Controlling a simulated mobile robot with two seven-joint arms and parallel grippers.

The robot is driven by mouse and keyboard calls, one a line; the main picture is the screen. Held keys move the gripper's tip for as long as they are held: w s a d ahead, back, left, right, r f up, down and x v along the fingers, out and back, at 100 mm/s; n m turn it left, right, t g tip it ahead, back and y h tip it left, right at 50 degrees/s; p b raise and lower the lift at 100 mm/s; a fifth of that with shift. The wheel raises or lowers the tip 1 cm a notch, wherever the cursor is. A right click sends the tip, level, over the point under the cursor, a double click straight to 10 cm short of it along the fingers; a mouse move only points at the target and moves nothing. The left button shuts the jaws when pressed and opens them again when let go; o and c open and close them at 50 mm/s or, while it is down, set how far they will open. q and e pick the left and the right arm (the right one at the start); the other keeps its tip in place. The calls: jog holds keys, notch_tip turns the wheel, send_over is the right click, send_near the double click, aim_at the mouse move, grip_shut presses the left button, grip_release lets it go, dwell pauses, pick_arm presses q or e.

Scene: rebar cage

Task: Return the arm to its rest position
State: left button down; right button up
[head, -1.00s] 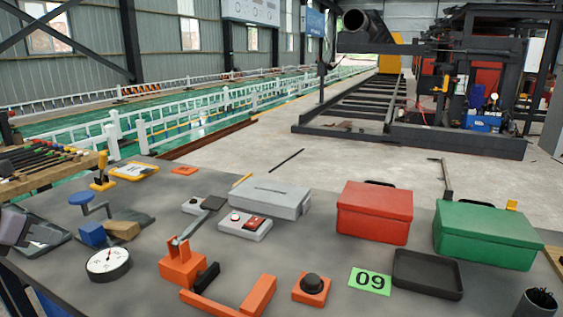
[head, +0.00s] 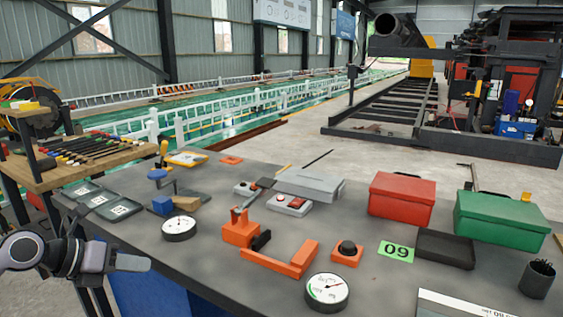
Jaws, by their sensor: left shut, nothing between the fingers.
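My left gripper (head: 132,262) is at the lower left of the head view. It is shut and empty, and its fingers point right. In the picture it lies in front of the left edge of the grey workbench (head: 215,270), below the dark case with white labels (head: 103,201). I cannot tell its exact height or distance from the bench. Nothing is seen touching it. My right gripper is not in view.
The bench holds a dial gauge (head: 179,228), another gauge (head: 327,292), an orange bracket (head: 240,230), a red box (head: 402,197) and a green box (head: 500,221). A wooden rack of tools (head: 85,158) stands at the left. The floor behind the bench has clear room.

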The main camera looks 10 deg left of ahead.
pick_arm(q)
jog(key=s+d+f+n+t+h+p, duration=0.25)
jog(key=d+f+n+t, duration=0.35)
jog(key=d+n, duration=0.6)
jog(key=s+d+f+n+g+y+p, duration=0.1)
jog(key=s+d+f+n+g+y, duration=0.1)
jog(key=s+f+n, duration=0.6)
jog(key=s+d+f+n+g+y+p, duration=0.1)
jog(key=s+d+f+n+y, duration=0.3)
jog(key=s+f+n, duration=0.4)
jog(key=n+g, duration=0.1)
jog(key=n, duration=0.4)
jog(key=shift+s+d+f+g, duration=0.25)
jog(key=shift+s+d+g, duration=0.05)
jog(key=shift+d+g, duration=0.1)
